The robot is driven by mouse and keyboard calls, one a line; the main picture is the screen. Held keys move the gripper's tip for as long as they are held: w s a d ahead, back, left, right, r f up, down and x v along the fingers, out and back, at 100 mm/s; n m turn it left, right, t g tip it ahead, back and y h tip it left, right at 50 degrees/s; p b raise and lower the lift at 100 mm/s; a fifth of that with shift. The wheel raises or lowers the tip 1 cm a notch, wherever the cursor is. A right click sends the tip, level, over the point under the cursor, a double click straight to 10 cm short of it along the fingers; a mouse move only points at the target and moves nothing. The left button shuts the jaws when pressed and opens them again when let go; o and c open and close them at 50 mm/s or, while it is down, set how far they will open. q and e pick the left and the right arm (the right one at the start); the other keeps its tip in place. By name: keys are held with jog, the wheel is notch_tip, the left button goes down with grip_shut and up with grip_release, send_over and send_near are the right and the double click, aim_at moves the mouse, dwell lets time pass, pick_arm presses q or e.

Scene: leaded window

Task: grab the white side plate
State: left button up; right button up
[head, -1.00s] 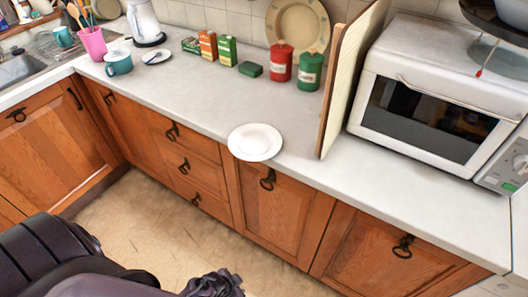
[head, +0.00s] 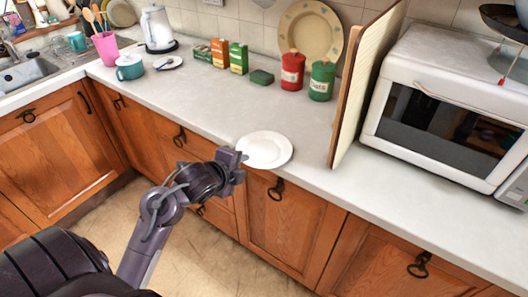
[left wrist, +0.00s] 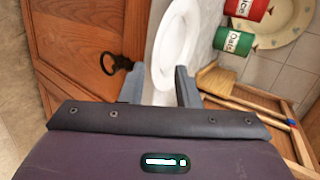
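The white side plate (head: 266,150) lies flat on the counter, close to its front edge. My left gripper (head: 239,164) is just left of the plate's near rim, at the counter's front edge. The left wrist view shows its two fingers spread apart and empty, with the plate (left wrist: 176,42) just beyond them. I cannot tell whether a finger touches the rim. My right gripper is not in view.
A tall board (head: 364,80) stands on the counter right of the plate, beside a white microwave (head: 445,110). Red (head: 292,72) and green (head: 322,82) canisters stand behind. The counter (head: 205,105) left of the plate is clear.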

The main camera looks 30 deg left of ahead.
pick_arm(q)
jog(key=x, duration=0.5)
jog(key=shift+d+f, duration=0.15)
jog(key=shift+f, duration=0.2)
grip_shut()
jog(key=shift+r, duration=0.1)
